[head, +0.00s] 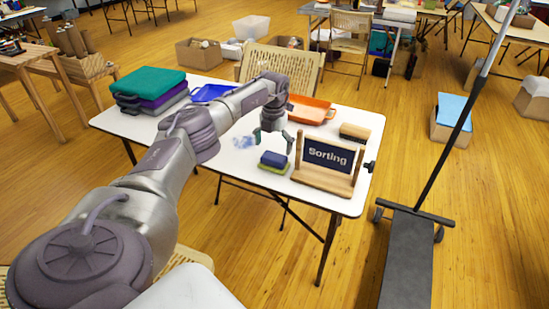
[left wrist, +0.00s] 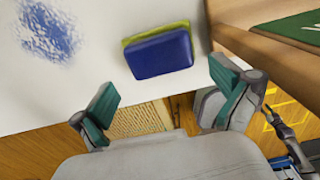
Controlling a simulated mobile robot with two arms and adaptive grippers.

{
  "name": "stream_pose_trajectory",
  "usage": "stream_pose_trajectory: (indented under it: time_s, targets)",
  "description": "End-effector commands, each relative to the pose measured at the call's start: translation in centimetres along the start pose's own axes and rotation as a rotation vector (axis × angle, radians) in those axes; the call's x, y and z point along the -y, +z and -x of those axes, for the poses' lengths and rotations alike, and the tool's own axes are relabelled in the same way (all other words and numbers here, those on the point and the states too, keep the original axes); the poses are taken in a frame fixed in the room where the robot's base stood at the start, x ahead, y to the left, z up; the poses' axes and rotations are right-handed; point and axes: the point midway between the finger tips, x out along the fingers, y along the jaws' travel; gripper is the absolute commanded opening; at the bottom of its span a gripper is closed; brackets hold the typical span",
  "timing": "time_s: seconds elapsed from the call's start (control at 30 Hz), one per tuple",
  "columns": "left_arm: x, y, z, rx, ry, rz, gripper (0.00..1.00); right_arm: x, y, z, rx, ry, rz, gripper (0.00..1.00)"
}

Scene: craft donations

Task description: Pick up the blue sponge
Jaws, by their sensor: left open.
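The blue sponge (head: 273,159) lies on top of a yellow-green sponge (head: 268,168) on the white folding table (head: 225,157). In the left wrist view the blue sponge (left wrist: 159,53) is seen from above, with the yellow-green one (left wrist: 133,38) showing along its far and left edges. My left gripper (head: 273,142) is open and empty, above the table and just behind the sponge in the head view. In the left wrist view its green-padded fingertips (left wrist: 163,87) stand apart on either side, with the sponge ahead of them. My right gripper is not in view.
A wooden stand with a "Sorting" sign (head: 328,158) stands close right of the sponges. A brush (head: 354,132), an orange tray (head: 308,111), a blue tray (head: 210,93) and folded cloths (head: 150,85) are also on the table. A blue smudge (head: 243,142) marks the bare tabletop left of the sponges.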

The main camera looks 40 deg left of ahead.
Motion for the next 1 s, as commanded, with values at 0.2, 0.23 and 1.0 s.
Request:
stream_pose_trajectory:
  time_s: [0.2,0.23,1.0]
  targets:
    - [0.2,0.4,-2.6,-0.003,-0.001,0.001,1.0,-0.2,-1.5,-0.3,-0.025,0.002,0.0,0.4]
    - [0.2,0.5,-3.0,-0.002,-0.001,0.001,1.0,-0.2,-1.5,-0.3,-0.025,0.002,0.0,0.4]
    - [0.1,0.5,-5.1,0.0,-0.001,-0.001,0.52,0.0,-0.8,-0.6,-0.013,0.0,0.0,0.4]
